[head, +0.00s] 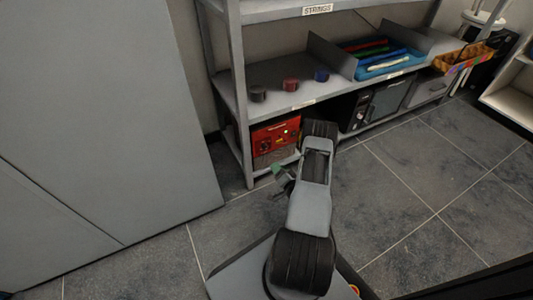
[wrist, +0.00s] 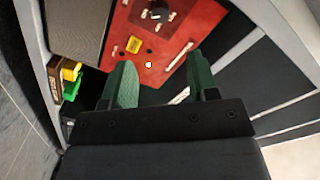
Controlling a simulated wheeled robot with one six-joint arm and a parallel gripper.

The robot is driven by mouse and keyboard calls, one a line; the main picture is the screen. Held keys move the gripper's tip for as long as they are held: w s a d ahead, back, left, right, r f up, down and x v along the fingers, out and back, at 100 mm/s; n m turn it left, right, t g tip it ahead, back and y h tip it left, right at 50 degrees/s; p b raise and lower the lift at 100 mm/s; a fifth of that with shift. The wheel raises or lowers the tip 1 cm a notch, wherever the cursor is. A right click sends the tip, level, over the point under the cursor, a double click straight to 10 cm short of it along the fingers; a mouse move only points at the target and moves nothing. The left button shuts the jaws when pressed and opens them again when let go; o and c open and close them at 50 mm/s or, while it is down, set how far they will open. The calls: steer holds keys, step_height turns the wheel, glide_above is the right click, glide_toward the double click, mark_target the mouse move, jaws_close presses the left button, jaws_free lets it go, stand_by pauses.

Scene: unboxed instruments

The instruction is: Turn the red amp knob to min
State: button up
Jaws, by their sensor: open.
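The red amp (head: 272,137) stands on the low shelf, with a red panel above a grey front. In the wrist view its red panel (wrist: 185,28) fills the upper middle. A dark round knob (wrist: 157,12) with a pale mark sits near the top edge; its exact setting is too small to read. A yellow square (wrist: 133,45) and a small lit spot (wrist: 148,64) are also on the panel. My gripper (wrist: 160,70) has its green fingers apart, with nothing between them, in front of the panel and below the knob. In the head view my gripper (head: 281,173) is beside the amp's lower front.
A black amp (head: 385,103) stands right of the red one. Round dark, red and blue items (head: 290,85) and a blue tray (head: 390,63) are on the shelf above. The shelf post (head: 240,110) is close on the left. Tiled floor is free at right.

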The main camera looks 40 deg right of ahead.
mark_target(265, 148)
steer(key=shift+w+d+b, duration=0.3)
steer(key=shift+w+b, duration=0.4)
steer(key=shift+w, duration=1.35)
steer(key=shift+w+d+b, duration=0.25)
steer(key=shift+w+b, duration=0.4)
steer(key=shift+w, duration=1.4)
steer(key=shift+w+d+b, duration=0.3)
steer(key=shift+w+b, duration=0.4)
steer(key=shift+w, duration=1.35)
steer(key=c, duration=0.9)
